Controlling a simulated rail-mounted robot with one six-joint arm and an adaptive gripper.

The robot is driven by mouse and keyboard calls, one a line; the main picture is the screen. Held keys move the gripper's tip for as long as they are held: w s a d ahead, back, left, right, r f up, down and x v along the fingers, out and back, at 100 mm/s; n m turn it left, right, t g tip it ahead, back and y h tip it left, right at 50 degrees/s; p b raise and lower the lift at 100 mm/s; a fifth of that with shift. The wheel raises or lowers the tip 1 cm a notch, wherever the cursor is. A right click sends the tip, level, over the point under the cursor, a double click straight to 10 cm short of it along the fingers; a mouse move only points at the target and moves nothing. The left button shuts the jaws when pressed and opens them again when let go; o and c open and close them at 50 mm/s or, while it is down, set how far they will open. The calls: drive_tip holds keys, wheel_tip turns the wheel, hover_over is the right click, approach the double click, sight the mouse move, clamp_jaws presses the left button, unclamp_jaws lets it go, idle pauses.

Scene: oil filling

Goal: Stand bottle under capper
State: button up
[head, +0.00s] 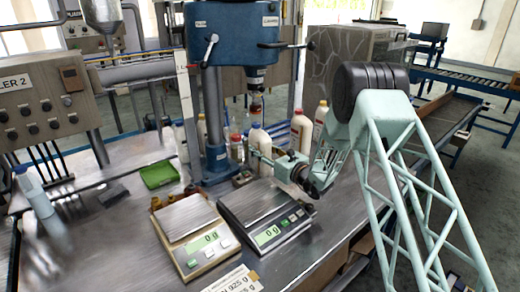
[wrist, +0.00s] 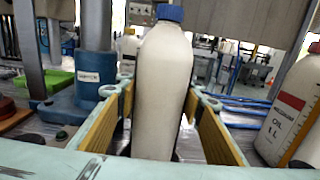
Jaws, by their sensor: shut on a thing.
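A white bottle with a blue cap (wrist: 166,70) stands upright between the yellow pads of my gripper (wrist: 160,100). The gripper is shut on its body. In the head view the same bottle (head: 260,138) is partly hidden by my gripper (head: 256,154). The blue capper (head: 233,35) stands behind, with its head and dark spindle (head: 256,77) above the bottle in the head view. Whether the bottle is exactly in line with the spindle, or its base touches the surface, I cannot tell. The capper's base also shows at left in the wrist view (wrist: 93,80).
Two scales, one beige (head: 192,236) and one dark (head: 267,215), sit in front, both reading 0 g. Labelled bottles (head: 301,131) stand right of the held bottle; one is close in the wrist view (wrist: 291,110). A green tray (head: 159,174) lies left of the capper.

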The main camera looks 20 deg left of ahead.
drive_tip(key=o, duration=1.4)
drive_tip(key=shift+o, duration=0.2)
drive_tip(key=shift+f, duration=0.1)
drive_tip(key=shift+s+d, duration=0.1)
drive_tip(key=shift+d, duration=0.05)
drive_tip(key=v, duration=1.1)
drive_tip(key=shift+d, duration=0.35)
drive_tip(key=shift+s, duration=0.1)
